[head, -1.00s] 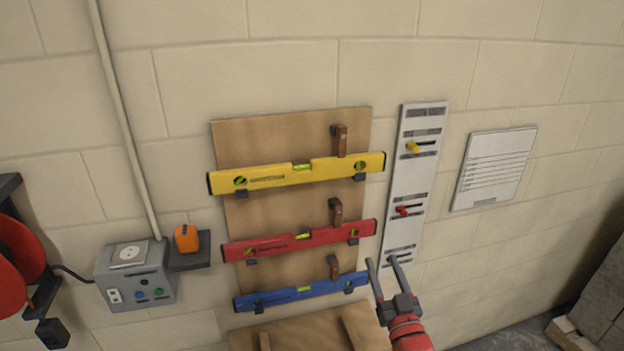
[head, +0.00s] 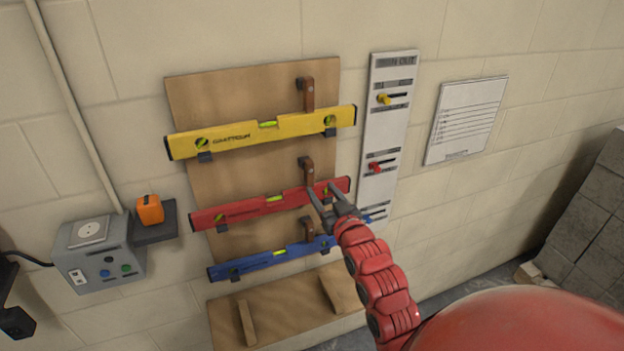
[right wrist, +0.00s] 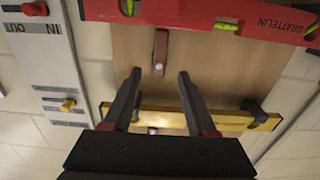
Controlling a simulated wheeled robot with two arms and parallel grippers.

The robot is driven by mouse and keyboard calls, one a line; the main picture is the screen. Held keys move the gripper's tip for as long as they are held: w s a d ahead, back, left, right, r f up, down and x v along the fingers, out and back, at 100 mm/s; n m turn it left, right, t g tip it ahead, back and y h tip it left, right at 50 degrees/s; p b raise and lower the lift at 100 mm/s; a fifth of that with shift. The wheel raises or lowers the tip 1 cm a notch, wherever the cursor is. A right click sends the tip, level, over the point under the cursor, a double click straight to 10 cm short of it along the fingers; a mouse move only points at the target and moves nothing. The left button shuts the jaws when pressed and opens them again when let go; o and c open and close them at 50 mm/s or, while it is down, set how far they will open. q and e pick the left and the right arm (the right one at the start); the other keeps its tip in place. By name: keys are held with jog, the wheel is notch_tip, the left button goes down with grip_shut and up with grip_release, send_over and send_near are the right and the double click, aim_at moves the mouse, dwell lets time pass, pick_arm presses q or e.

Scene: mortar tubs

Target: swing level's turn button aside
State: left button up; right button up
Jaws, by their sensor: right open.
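Three spirit levels hang on a wooden board: yellow (head: 235,137), red (head: 250,209) and blue (head: 262,264). Each has a brown turn button above it toward its right end: the yellow's (head: 307,95), the red's (head: 307,168) and the blue's (head: 307,229), all upright. My right gripper (head: 323,193) is open and empty, in front of the red level's right end. In the right wrist view the red level (right wrist: 190,12) is at the top, and its button (right wrist: 160,52) lies just beyond and between the open fingers (right wrist: 160,74), apparently untouched. My left gripper is out of view.
Right of the board is a white slider panel (head: 385,130) with yellow, red and blue knobs, then a paper sheet (head: 466,120). At left are a grey socket box (head: 98,255) and an orange item (head: 150,209) on a small shelf. A wooden ledge (head: 285,308) sits below.

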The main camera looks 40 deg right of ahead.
aim_at(311, 174)
jog(key=p+x, duration=0.2)
jog(key=x, duration=0.4)
jog(key=shift+w+d+r, duration=0.1)
jog(key=shift+w+r, duration=0.05)
jog(key=shift+w, duration=0.1)
jog(key=shift+w+d, duration=0.15)
jog(key=shift+w, duration=0.2)
grip_shut()
